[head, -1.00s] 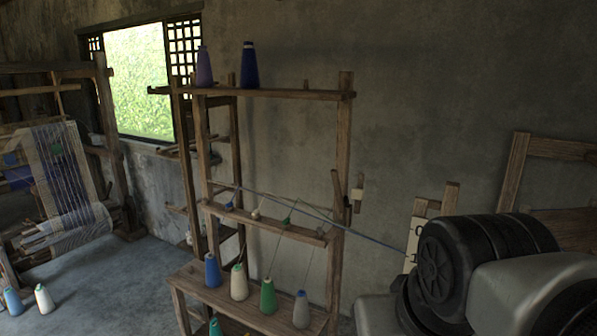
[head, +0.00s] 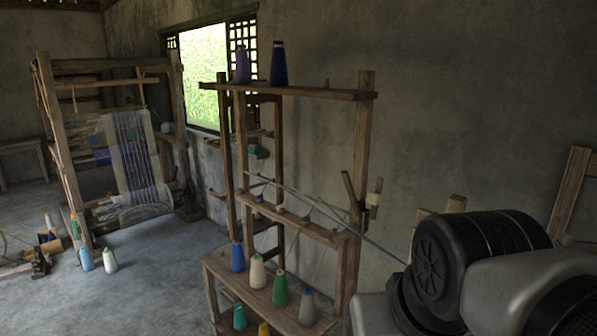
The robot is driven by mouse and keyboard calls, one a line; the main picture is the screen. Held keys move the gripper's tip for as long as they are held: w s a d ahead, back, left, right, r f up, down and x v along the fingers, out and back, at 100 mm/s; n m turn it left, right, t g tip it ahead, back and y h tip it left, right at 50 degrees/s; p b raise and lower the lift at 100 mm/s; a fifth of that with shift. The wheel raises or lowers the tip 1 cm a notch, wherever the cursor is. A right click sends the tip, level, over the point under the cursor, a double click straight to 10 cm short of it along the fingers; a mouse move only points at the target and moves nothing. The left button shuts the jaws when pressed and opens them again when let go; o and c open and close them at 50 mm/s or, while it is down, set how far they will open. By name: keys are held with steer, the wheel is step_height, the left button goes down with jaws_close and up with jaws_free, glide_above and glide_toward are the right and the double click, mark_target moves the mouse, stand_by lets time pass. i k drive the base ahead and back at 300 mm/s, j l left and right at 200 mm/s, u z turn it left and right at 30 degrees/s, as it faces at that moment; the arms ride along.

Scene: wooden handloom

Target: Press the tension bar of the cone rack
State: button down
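The wooden cone rack (head: 363,150) stands in the middle of the head view. Two cones, purple (head: 242,65) and dark blue (head: 278,64), stand on its top shelf. Blue (head: 237,257), cream (head: 257,271), green (head: 280,288) and grey (head: 307,307) cones stand on its lower shelf, with threads rising to the middle crossbar (head: 293,224). A short slanted wooden piece (head: 351,196) is at the right post; I cannot tell whether it is the tension bar. My arm fills the lower right; my gripper is not in view.
The handloom (head: 135,150) with woven cloth stands at the left. Two cones, blue (head: 86,260) and white (head: 109,260), stand on the floor beside it. The grey floor (head: 160,285) between loom and rack is clear. A wooden frame (head: 570,195) leans at the right.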

mark_target(346, 177)
steer(key=i+l+u, duration=0.15)
steer(key=l, duration=0.45)
steer(key=l+u, duration=0.2)
steer(key=l, duration=0.35)
steer(key=i+l+z, duration=0.1)
